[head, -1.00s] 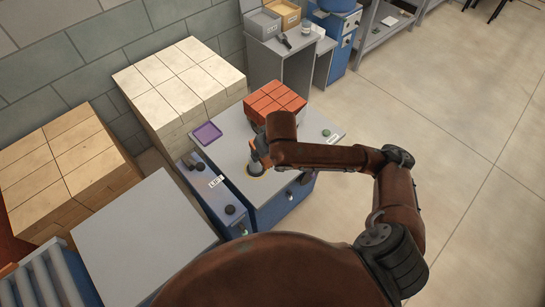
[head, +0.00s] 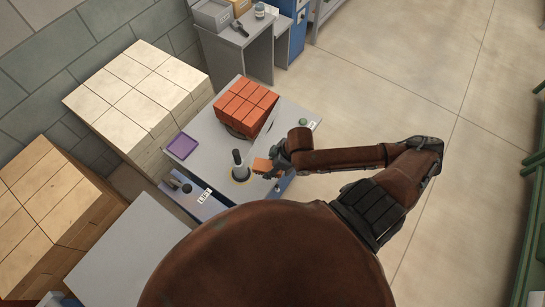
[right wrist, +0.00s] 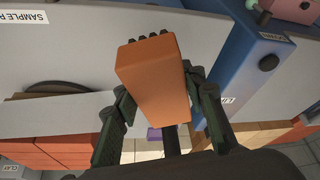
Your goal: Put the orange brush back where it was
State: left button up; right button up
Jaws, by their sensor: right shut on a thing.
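The orange brush (head: 262,166) is a small orange block, held above the front of the grey table (head: 215,141). My right gripper (head: 277,161) is shut on it. In the right wrist view the brush (right wrist: 152,80) fills the middle, between the two green-black fingers, with dark bristles at its far end. A dark upright post (head: 238,160) with a yellow ring at its foot stands just left of the brush. A purple tray (head: 183,146) lies at the table's left edge. My left gripper is not in view.
A stack of red-orange bricks (head: 246,105) stands at the back of the table. Pale bricks (head: 140,90) and tan bricks (head: 42,195) are piled at the left. A green button (head: 303,121) is at the right edge. The floor at the right is clear.

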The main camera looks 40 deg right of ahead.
jog(key=w+d+f, duration=0.3)
jog(key=f, duration=0.1)
jog(key=w+d+f, duration=0.4)
jog(key=shift+d, duration=0.25)
jog(key=shift+w+d+f, duration=0.1)
jog(key=shift+f, duration=1.6)
jog(key=shift+f, duration=0.15)
jog(key=o, duration=1.1)
jog(key=v, duration=1.2)
jog(key=shift+p, duration=0.3)
